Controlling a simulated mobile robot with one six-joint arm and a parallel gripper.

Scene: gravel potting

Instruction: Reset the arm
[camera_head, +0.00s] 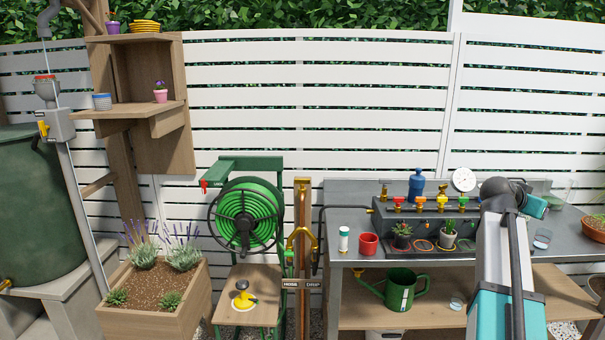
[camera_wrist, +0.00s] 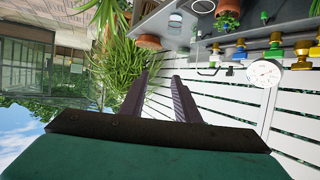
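My arm (camera_head: 500,270) rises from the lower right in the head view, in front of the grey metal bench, with its dark joint above the bench. My gripper (camera_wrist: 164,78) shows in the wrist view as two dark fingers set apart, with white fence slats between them and nothing held. The fingers cannot be made out in the head view. The wrist view is turned over, with the bench along its top edge.
On the bench (camera_head: 345,215) stand a red cup (camera_head: 369,244), a white tube (camera_head: 343,240), a blue bottle (camera_head: 416,185) and a black tray with small potted plants (camera_head: 448,233). A green watering can (camera_head: 400,291) is on the lower shelf. A terracotta pot (camera_head: 593,230) is at right.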

